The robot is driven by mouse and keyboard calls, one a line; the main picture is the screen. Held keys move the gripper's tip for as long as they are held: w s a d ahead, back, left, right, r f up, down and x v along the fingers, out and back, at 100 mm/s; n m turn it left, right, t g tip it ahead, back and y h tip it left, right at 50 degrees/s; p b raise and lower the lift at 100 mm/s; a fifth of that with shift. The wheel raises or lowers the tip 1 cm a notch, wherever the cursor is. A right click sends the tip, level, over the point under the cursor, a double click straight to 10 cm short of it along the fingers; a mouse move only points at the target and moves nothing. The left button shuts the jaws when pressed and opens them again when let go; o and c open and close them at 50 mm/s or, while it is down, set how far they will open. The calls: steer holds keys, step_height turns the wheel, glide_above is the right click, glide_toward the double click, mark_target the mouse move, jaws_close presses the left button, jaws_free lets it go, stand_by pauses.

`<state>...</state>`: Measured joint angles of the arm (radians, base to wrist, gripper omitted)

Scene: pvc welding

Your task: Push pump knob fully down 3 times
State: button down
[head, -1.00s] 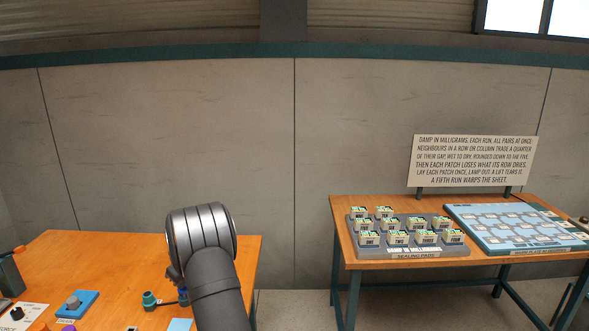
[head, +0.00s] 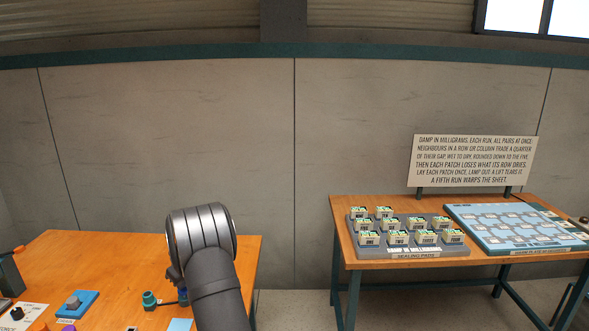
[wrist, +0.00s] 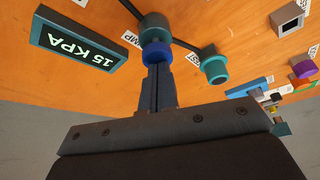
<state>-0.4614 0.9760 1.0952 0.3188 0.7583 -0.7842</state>
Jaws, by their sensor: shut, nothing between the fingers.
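The pump knob is blue (wrist: 157,53) and sits on a teal cylinder (wrist: 155,28) beside a partly hidden label ending in "MP". My gripper (wrist: 157,68) is shut and empty, its fingertips at the blue knob in the wrist view. They look touching or very close, and the fingers cover part of the knob. How far the knob is pressed I cannot tell. In the head view the blue part (head: 183,297) shows beside my arm, which hides my gripper. A display (wrist: 78,50) reads 15 KPA.
A blue block with a grey knob (head: 75,302) sits on the wooden table (head: 100,258). Another table holds sealing pads (head: 398,239).

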steer(key=shift+r, duration=1.95)
